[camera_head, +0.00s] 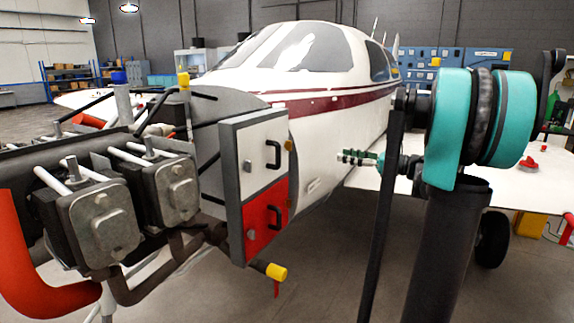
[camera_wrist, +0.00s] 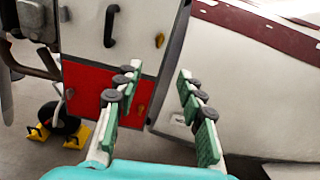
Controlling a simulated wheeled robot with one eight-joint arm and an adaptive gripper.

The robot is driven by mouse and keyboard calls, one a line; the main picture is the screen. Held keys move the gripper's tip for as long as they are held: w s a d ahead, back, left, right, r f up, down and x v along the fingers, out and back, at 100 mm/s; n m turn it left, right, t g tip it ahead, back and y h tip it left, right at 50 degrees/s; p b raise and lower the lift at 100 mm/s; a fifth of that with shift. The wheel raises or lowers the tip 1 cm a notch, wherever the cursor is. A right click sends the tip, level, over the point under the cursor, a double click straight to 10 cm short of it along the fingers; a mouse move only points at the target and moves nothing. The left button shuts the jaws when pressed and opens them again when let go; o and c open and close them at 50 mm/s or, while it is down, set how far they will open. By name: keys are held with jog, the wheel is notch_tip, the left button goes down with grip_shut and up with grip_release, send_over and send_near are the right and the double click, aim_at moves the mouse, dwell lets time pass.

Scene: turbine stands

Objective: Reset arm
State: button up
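My gripper (camera_wrist: 152,117) is open and empty in the wrist view, its two green-padded fingers spread apart. In the head view my gripper (camera_head: 358,159) shows small and side-on, right of the cabinet and in front of the aircraft's fuselage, touching nothing that I can see. My teal and black arm stands at the right of the head view.
A white and red cabinet (camera_head: 232,172) with black handles stands beside the engine (camera_head: 110,205) at the left. The white aircraft (camera_head: 340,110) with a maroon stripe fills the middle. A wing (camera_head: 455,188) with small red items extends right. Floor (camera_head: 325,270) in front is clear.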

jog(key=s+a+f+n+g+h, duration=0.1)
jog(key=s+a+f+n+h, duration=0.2)
jog(key=f, duration=0.4)
jog(key=s+a+f+n+g+h, duration=0.2)
jog(key=s+a+f+n, duration=0.15)
jog(key=s+f, duration=0.25)
jog(key=s+a+f+n+g+h, duration=0.1)
jog(key=s+a+f+n+h, duration=0.1)
jog(key=s+f+n, duration=0.35)
jog(key=s+d+f+n+h, duration=0.3)
jog(key=s+f+n+h, duration=0.1)
jog(key=s+f+n, duration=0.1)
jog(key=s+d+f+n+h, duration=0.4)
jog(key=s+f+n, duration=0.2)
jog(key=s+f, duration=0.2)
jog(key=shift+s+d+f+g+h, duration=0.15)
jog(key=shift+d+f+g+h, duration=0.2)
jog(key=shift+f, duration=0.5)
jog(key=shift+a, duration=0.1)
